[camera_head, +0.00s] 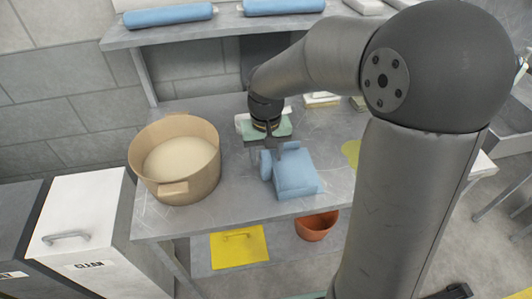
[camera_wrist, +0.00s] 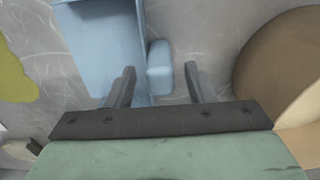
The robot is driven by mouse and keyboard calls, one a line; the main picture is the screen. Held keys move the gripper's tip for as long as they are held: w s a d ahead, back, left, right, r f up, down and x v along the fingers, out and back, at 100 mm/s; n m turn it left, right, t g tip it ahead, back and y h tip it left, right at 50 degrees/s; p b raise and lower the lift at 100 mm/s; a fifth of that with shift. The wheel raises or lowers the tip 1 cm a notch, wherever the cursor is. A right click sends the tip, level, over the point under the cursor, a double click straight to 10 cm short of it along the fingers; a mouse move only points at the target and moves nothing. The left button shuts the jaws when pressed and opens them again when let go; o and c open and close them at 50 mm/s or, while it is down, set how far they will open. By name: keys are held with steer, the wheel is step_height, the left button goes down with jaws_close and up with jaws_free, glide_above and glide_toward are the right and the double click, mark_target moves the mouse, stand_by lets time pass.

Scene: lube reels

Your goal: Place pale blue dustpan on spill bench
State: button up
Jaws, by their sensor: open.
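The pale blue dustpan (camera_head: 295,174) lies on the grey metal bench (camera_head: 235,187), towards its front edge. In the wrist view the dustpan's wide pan (camera_wrist: 98,40) is at the upper left, and a short blue stub (camera_wrist: 160,70), like its handle, juts out to the right of it. My gripper (camera_head: 273,148) is above the dustpan's back left side. In the wrist view my gripper (camera_wrist: 159,75) is open, with its fingers on either side of the stub. I cannot tell whether they touch it. Whether this bench is the spill bench is not shown.
A tan tub (camera_head: 145,172) with pale contents stands left of the dustpan. A yellow-green patch (camera_head: 351,152) is to its right. Rolled blue items (camera_head: 168,15) lie on the shelf above. Below are a yellow panel (camera_head: 238,247) and an orange pot (camera_head: 316,226).

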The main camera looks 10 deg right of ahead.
step_height(320, 180, up, 12)
steer(key=f, duration=0.1)
steer(key=s+d+f, duration=0.3)
steer(key=s+f, duration=0.1)
steer(key=s, duration=0.5)
steer(key=s+d+f, duration=0.3)
steer(key=s+f, duration=0.2)
steer(key=s, duration=0.4)
steer(key=shift+s, duration=0.4)
steer(key=shift+r, duration=0.1)
